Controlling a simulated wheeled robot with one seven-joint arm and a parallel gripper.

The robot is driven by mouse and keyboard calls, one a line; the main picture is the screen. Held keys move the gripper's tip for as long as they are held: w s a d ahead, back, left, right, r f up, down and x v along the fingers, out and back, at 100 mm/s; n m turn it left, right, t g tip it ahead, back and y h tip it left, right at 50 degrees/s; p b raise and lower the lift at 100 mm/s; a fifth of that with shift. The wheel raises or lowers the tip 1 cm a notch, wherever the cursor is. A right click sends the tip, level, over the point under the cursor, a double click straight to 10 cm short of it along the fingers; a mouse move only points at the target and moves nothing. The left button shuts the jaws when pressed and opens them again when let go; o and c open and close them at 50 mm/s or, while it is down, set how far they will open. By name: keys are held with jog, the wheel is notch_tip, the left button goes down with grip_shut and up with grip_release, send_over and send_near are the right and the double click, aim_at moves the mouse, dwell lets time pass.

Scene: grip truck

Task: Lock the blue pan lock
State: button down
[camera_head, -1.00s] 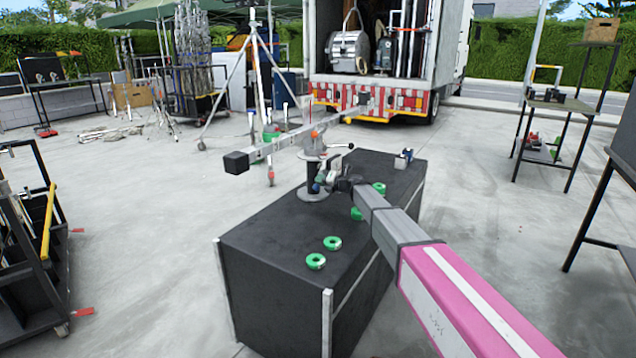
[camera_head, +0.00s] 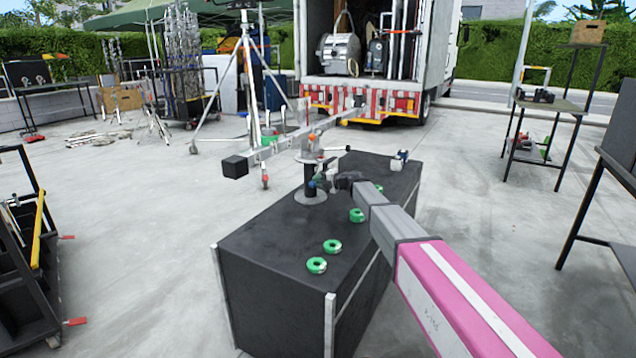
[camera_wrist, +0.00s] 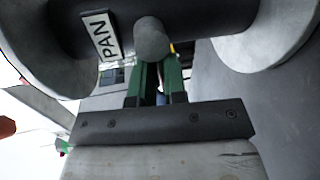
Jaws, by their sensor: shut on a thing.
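A grey pan head on a round-based black post (camera_head: 310,198) stands on the black case, with a long crossbar (camera_head: 262,153) on it. The blue pan lock (camera_head: 312,184) is a small blue knob low on the head. My gripper (camera_head: 319,182) reaches it from the right. In the wrist view, the green fingers of my gripper (camera_wrist: 158,80) are close together under a grey round part (camera_wrist: 152,40), beside a "PAN" label (camera_wrist: 101,34). The fingertips and most of the lock are hidden behind that part, so its turn angle cannot be seen.
The black case (camera_head: 265,262) carries several green rings (camera_head: 332,246) along its right side and a small white-and-dark item (camera_head: 399,161) at the back. A cart (camera_head: 25,270) stands left. A truck (camera_head: 380,60) and a tripod stand (camera_head: 243,70) are behind. Open floor surrounds the case.

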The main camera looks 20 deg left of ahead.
jog(key=c, duration=1.2)
grip_release()
jog(key=shift+d, duration=0.15)
jog(key=v, duration=1)
jog(key=shift+s+d, duration=0.1)
jog(key=shift+d, duration=0.15)
